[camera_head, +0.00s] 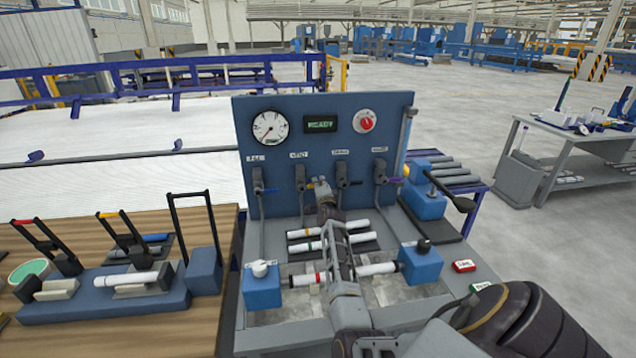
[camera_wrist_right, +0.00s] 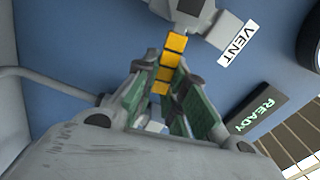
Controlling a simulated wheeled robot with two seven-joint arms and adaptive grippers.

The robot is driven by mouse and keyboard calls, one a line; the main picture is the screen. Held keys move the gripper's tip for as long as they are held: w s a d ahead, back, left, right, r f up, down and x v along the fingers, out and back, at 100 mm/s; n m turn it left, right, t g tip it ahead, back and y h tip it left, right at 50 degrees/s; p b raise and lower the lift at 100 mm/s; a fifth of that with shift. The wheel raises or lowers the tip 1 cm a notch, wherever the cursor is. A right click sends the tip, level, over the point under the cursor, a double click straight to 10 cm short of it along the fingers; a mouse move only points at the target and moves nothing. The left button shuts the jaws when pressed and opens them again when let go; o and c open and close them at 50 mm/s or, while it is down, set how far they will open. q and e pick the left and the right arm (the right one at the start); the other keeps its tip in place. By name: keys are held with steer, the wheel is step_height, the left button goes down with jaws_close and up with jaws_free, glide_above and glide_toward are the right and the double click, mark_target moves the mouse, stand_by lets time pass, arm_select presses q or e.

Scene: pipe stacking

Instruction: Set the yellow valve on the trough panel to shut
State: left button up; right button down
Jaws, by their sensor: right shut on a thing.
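The blue trough panel (camera_head: 325,105) stands upright in the head view with a row of labelled valves. The yellow valve handle (camera_wrist_right: 173,48) shows in the right wrist view, beside the label VENT (camera_wrist_right: 237,43). It is a segmented yellow lever coming from a grey valve body (camera_wrist_right: 195,8). My right gripper (camera_head: 321,184) is at the panel by the VENT valve (camera_head: 299,174). In the wrist view its green-padded fingers (camera_wrist_right: 163,84) are on both sides of the lever, shut on it. My left gripper is not in view.
The panel carries a gauge (camera_head: 270,127), a READY display (camera_head: 320,124) and a red knob (camera_head: 366,120). Below my arm is a trough with pipes (camera_head: 305,246) and blue clamp blocks (camera_head: 262,287). A wooden table (camera_head: 190,335) with a blue fixture stands at left.

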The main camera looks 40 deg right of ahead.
steer(key=shift+f+m, duration=0.65)
steer(key=shift+m, duration=0.15)
steer(key=shift+f+m, duration=0.15)
steer(key=shift+m, duration=0.25)
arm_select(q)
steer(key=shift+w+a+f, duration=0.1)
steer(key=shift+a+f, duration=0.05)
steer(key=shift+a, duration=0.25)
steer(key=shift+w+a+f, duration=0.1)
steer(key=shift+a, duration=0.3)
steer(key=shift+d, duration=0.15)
arm_select(e)
steer(key=c, duration=1.5)
jaws_free()
steer(key=shift+o, duration=0.2)
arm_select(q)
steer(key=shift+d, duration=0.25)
arm_select(e)
steer(key=v, duration=0.7)
steer(key=shift+s, duration=0.3)
